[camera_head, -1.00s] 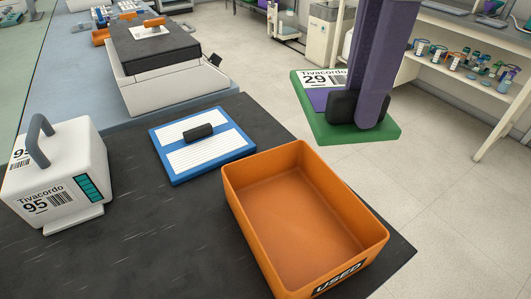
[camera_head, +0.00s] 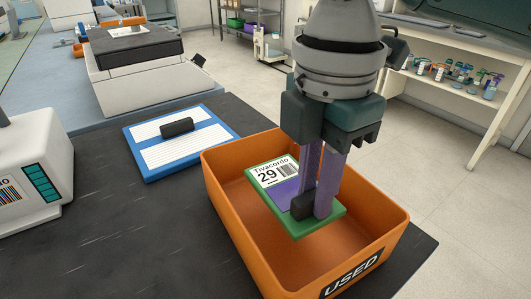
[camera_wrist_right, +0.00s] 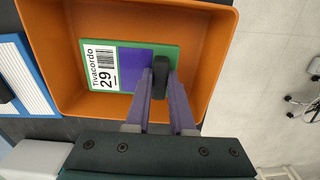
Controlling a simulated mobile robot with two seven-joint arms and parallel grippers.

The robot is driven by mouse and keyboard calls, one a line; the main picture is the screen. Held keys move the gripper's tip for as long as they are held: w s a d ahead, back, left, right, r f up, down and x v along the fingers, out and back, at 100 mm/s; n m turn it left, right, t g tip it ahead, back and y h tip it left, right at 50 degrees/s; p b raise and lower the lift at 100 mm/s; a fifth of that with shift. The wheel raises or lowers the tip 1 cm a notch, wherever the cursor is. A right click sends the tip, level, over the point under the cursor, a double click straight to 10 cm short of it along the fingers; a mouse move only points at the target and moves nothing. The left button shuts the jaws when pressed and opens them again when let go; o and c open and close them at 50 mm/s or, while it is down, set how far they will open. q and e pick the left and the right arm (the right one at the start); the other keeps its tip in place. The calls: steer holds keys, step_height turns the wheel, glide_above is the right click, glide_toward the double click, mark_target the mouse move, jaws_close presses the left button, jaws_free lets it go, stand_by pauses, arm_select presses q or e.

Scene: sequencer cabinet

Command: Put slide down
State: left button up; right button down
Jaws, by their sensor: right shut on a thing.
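The slide (camera_head: 284,187) is a green-edged plate with a purple area, a black grip and a white label reading "Tivacordo 29". My right gripper (camera_head: 318,205) points down and is shut on the slide's black grip. The slide hangs level over the inside of the orange bin (camera_head: 232,228) marked "USED"; I cannot tell whether it touches the bin floor. In the right wrist view the slide (camera_wrist_right: 131,68) lies within the outline of the bin (camera_wrist_right: 215,70), with the gripper fingers (camera_wrist_right: 160,88) on its grip. My left gripper is not in view.
A blue-framed white plate (camera_head: 188,150) with a black grip lies left of the bin on the dark table mat (camera_head: 120,240). A white cartridge (camera_head: 35,170) stands at the far left. A white machine (camera_head: 140,80) stands behind. Open mat lies left of the bin.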

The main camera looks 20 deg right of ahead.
mark_target(310, 219)
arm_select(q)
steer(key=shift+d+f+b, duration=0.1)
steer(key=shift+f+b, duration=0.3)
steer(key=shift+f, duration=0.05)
arm_select(e)
steer(key=shift+f, duration=2.7)
steer(key=c, duration=0.8)
jaws_free()
steer(key=shift+f, duration=0.1)
steer(key=shift+o, duration=0.2)
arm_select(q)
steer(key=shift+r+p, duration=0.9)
arm_select(e)
step_height(310, 219, up, 12)
steer(key=shift+r, duration=0.15)
